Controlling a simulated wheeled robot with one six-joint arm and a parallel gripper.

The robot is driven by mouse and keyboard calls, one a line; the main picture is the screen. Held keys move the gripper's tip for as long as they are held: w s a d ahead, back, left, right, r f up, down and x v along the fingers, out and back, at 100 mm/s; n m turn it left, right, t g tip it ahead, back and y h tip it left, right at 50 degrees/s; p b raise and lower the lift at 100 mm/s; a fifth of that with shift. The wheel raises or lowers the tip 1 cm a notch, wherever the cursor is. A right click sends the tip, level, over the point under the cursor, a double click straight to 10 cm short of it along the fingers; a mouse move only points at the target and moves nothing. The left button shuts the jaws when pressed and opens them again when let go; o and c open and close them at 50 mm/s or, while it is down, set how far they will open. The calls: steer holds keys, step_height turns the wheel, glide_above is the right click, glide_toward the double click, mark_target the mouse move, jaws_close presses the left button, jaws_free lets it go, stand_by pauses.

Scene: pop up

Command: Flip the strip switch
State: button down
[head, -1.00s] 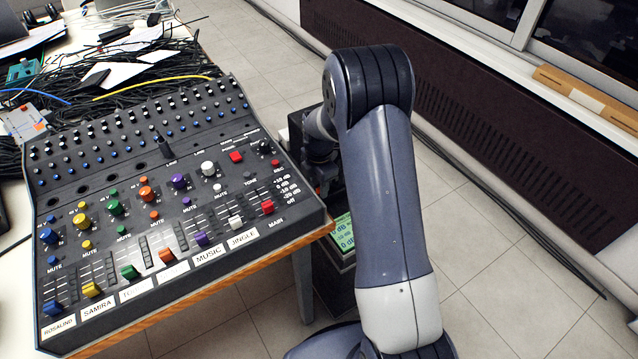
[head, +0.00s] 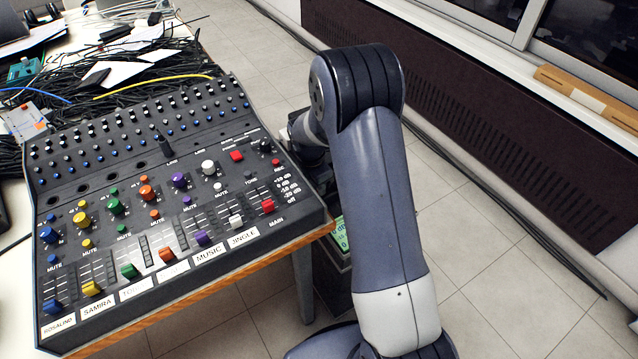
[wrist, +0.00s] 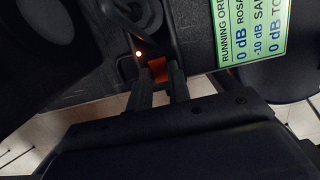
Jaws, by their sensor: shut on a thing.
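The orange-red strip switch (wrist: 158,68) shows in the wrist view, set in a dark power strip with a small lit orange light (wrist: 138,54) beside it. My gripper (wrist: 158,78) has its two dark fingers at either side of the switch and is shut on it. The exact contact at the fingertips is dark and partly hidden. In the head view my arm hides the gripper and the switch.
A green-and-white running order card (wrist: 252,35) lies right of the switch. A black mixing desk (head: 150,290) with coloured knobs and faders stands on the table (head: 170,312) at left. Cables (head: 130,95) crowd its back. Tiled floor lies open right of my arm.

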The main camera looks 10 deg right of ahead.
steer(key=c, duration=1.3)
jaws_free()
steer(key=shift+r, duration=0.1)
steer(key=r, duration=0.3)
steer(key=a+r+p, duration=0.1)
steer(key=r, duration=0.6)
steer(key=shift+s+a+r+p, duration=0.25)
steer(key=shift+a+p, duration=0.05)
steer(key=shift+p, duration=0.1)
steer(key=f, duration=0.3)
steer(key=d+f+b, duration=0.1)
steer(key=f, duration=0.3)
steer(key=f+b, duration=0.1)
steer(key=f, duration=0.2)
steer(key=shift+w+d+f, duration=0.25)
steer(key=shift+d+f, duration=0.05)
steer(key=shift+f, duration=0.1)
steer(key=shift+w+d+y, duration=0.1)
steer(key=shift+d+y, duration=0.1)
steer(key=shift+y, duration=0.4)
